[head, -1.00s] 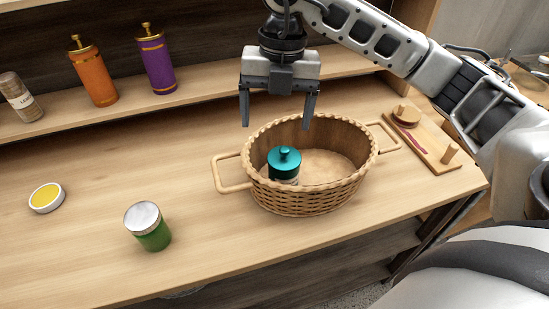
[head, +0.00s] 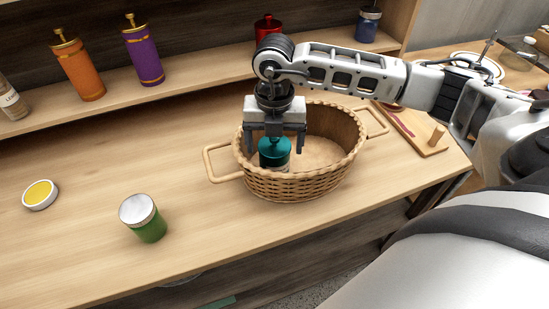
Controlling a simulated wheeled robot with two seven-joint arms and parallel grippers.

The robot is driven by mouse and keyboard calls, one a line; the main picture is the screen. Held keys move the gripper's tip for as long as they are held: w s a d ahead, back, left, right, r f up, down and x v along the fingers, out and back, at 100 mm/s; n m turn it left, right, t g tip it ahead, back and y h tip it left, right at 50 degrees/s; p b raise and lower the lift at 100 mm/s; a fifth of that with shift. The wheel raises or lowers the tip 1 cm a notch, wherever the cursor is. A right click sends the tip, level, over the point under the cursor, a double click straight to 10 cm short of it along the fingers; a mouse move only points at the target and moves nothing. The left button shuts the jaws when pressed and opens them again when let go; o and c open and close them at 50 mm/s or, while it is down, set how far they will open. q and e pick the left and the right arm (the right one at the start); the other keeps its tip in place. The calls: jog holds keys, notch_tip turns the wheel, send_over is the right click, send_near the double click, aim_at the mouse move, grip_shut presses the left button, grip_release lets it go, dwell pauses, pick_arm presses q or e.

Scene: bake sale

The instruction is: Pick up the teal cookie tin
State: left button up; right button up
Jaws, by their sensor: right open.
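The teal cookie tin (head: 274,154) stands upright inside the wicker basket (head: 300,186), towards its left end. Its knobbed lid shows, and its lower part is hidden by the basket's rim. My right gripper (head: 273,150) points down over the basket, with one finger on each side of the tin's lid. Its fingers are apart, and I cannot tell whether they touch the tin. My left gripper is out of view.
Orange (head: 80,68) and purple (head: 143,55) bottles stand on the back shelf. A wooden board (head: 418,132) lies right of the basket. The table's front left is clear.

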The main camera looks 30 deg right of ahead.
jog(key=shift+f, duration=1.35)
jog(key=c, duration=0.9)
jog(key=shift+c, duration=0.2)
jog(key=shift+r, duration=0.15)
